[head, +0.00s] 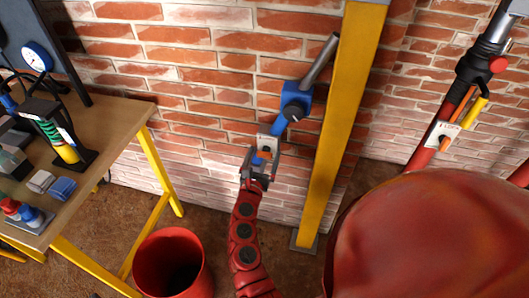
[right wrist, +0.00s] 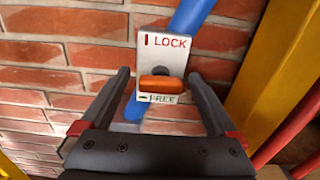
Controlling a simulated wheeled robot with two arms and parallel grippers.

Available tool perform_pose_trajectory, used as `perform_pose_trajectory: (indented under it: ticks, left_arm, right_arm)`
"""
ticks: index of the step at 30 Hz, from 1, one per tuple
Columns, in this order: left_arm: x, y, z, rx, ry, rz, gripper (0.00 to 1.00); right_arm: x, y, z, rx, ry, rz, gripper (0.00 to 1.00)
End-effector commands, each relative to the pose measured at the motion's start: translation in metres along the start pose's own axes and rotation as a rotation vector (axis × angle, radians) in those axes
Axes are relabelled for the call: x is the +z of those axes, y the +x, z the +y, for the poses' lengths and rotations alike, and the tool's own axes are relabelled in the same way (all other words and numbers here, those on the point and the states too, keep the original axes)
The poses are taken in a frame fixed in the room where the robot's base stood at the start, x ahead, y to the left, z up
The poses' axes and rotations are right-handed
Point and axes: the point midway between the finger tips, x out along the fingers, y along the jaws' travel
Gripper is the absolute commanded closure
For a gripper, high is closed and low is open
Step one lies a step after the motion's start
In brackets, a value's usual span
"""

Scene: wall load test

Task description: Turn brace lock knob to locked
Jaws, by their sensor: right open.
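The brace lock knob is an orange bar (right wrist: 161,85) on a pale plate (right wrist: 163,55), marked LOCK with an upright stroke above and FREE with a flat stroke below. The bar lies level, in line with the FREE stroke. The knob also shows small in the head view (head: 264,154), low on the blue brace (head: 294,101). My right gripper (head: 258,162) is open in front of the plate. In the right wrist view its two fingers (right wrist: 157,77) stand left and right of the knob, with gaps to it. My left gripper is out of view.
A yellow post (head: 340,130) stands just right of the brace, against a brick wall (head: 210,80). A workbench (head: 115,115) with a gauge and parts is at left. A red bin (head: 150,262) stands on the floor. Another labelled plate (head: 441,135) is on a red tube at right.

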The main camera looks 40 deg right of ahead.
Motion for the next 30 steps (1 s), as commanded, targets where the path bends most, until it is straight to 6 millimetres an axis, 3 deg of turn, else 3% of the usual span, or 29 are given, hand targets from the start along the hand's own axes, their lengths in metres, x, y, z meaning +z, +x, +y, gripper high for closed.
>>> perform_pose_trajectory:
  ticks: [12, 26, 27, 30]
  left_arm:
    - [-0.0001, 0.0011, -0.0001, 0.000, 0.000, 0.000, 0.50]
    - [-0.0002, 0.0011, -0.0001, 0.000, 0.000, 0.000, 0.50]
    - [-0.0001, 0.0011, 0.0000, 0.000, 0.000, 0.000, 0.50]
    - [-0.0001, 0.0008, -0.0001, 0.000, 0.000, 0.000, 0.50]
  right_arm:
    - [-0.0011, 0.0106, -0.0010, -0.002, -0.001, 0.002, 0.05]
    - [-0.0012, 0.0103, -0.0009, -0.002, -0.002, 0.002, 0.86]
    - [-0.0011, 0.0103, -0.0009, -0.002, -0.002, 0.002, 0.91]
    - [-0.0012, 0.0103, -0.0010, -0.002, -0.004, 0.002, 0.91]
